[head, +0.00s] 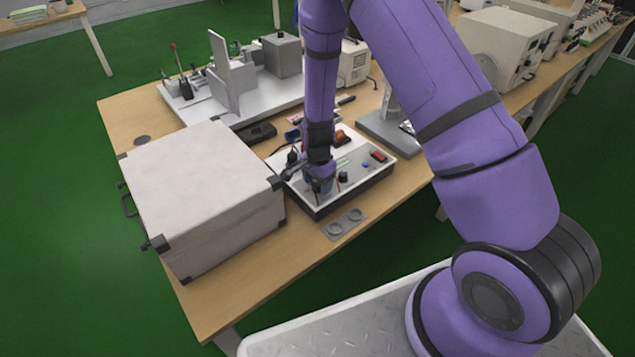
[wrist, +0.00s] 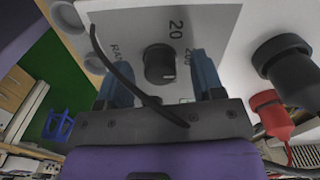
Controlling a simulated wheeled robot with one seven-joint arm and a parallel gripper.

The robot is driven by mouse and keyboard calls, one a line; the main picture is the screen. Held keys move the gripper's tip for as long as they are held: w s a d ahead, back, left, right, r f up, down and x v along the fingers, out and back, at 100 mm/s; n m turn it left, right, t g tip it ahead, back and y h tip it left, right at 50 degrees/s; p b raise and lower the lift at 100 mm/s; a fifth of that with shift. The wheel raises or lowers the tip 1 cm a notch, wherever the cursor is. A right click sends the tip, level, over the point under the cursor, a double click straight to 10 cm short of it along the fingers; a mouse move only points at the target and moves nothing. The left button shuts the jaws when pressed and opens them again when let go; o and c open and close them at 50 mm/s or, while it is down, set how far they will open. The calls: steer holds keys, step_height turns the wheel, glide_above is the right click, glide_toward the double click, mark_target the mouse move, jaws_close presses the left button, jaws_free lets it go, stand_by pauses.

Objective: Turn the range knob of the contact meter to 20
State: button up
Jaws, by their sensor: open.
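The contact meter (head: 352,191) is a low box with a pale top and dark sides on the wooden bench. My gripper (head: 320,187) is over its near left part, pointing down. In the wrist view the range knob (wrist: 160,64) is round and black, on a pale panel with 20, 200 and part of a range label beside it. My gripper's blue fingers (wrist: 161,72) are apart, one on each side of the knob, with visible gaps. I cannot tell the knob's pointer setting clearly. In the head view my gripper hides much of this area.
Black (wrist: 284,60) and red (wrist: 270,107) plugs stand at the right. A large white case (head: 205,195) is close on the left, and a grey plate with two round recesses (head: 345,222) lies in front.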

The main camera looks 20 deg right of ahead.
steer(key=shift+f, duration=0.15)
steer(key=shift+c, duration=0.3)
steer(key=c, duration=0.9)
steer(key=shift+o, duration=0.2)
steer(key=shift+n, duration=0.3)
steer(key=n, duration=0.5)
steer(key=shift+n, duration=0.3)
steer(key=n, duration=0.5)
steer(key=shift+n, duration=0.3)
steer(key=o, duration=0.9)
